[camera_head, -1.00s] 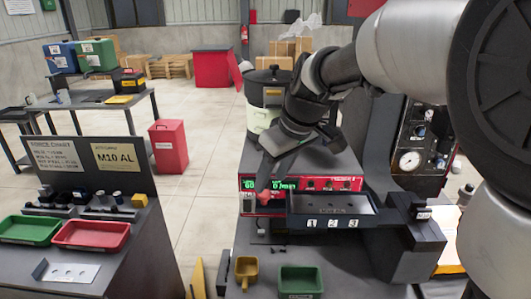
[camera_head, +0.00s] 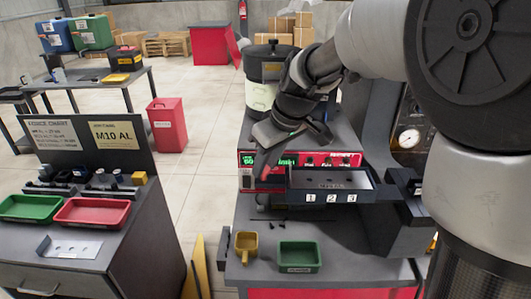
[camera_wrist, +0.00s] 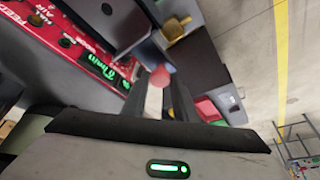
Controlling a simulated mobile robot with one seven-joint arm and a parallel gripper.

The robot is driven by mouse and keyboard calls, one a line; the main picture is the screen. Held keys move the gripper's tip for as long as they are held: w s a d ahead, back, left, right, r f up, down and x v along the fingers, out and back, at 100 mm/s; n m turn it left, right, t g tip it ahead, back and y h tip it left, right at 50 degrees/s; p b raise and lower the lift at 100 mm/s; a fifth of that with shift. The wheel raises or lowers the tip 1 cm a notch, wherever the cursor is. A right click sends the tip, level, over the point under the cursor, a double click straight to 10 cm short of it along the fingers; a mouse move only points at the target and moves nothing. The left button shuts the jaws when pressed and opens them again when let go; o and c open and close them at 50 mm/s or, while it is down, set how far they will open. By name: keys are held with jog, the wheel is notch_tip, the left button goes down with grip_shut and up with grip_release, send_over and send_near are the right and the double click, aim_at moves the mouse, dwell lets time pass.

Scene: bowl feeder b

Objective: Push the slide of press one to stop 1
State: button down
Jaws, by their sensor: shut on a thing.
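My gripper (camera_head: 262,174) is just left of a long dark tray-like fixture (camera_head: 378,197) with white labels 1, 2 and 3 on its front. Its fingers point down, in front of the red feeder panel. In the wrist view, my gripper (camera_wrist: 160,85) is shut on a pale piece with a round red knob (camera_wrist: 160,77) between the fingers. I cannot tell whether this knob belongs to the slide of press one. The far side of the grip is hidden by the fingers.
The red feeder panel (camera_head: 352,158) with a green display stands close behind. A yellow scoop-like bin (camera_head: 246,243) and a green bin (camera_head: 299,256) stand on the bench in front. A side bench with red (camera_head: 92,212) and green trays is at left.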

jog(key=shift+d, duration=0.1)
jog(key=d+b, duration=0.1)
jog(key=d, duration=0.7)
jog(key=d+b, duration=0.2)
jog(key=d, duration=0.6)
jog(key=d+b, duration=0.2)
jog(key=d, duration=0.6)
jog(key=shift+s, duration=0.4)
jog(key=c, duration=1.4)
grip_release()
jog(key=shift+c, duration=0.2)
jog(key=shift+r, duration=0.1)
jog(key=v, duration=0.7)
jog(key=shift+r+p, duration=0.2)
jog(key=shift+p, duration=0.25)
jog(key=shift+s+d, duration=0.1)
